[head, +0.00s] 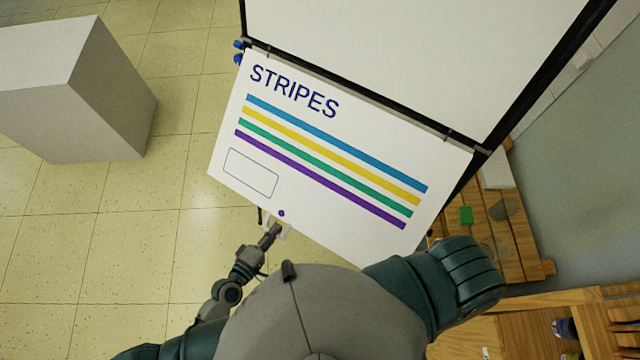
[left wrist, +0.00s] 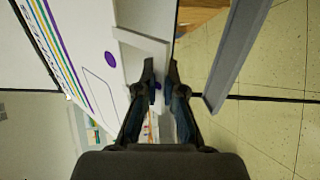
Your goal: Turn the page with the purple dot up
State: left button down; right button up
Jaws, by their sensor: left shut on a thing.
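The page with the purple dot (head: 330,150) is a white sheet titled STRIPES with blue, yellow, green and purple bars, hanging tilted from rings at its top edge. Its purple dot (head: 281,213) is near the bottom edge; the dot also shows in the left wrist view (left wrist: 109,58). My left gripper (head: 275,230) is at that bottom edge, just below the dot. My right gripper is not in view.
The blank upper panel of the black-framed easel (head: 400,50) is above the page. A large grey-white block (head: 75,90) stands on the tiled floor at left. A wooden pallet-like table (head: 520,230) with a green block (head: 466,215) is at right. The floor at lower left is clear.

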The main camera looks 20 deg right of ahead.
pick_arm(q)
jog(key=s+a+r, duration=0.3)
jog(key=a+r, duration=0.1)
jog(key=r, duration=0.3)
jog(key=shift+s+a, duration=0.15)
jog(key=shift+s, duration=0.05)
dwell(0.4)
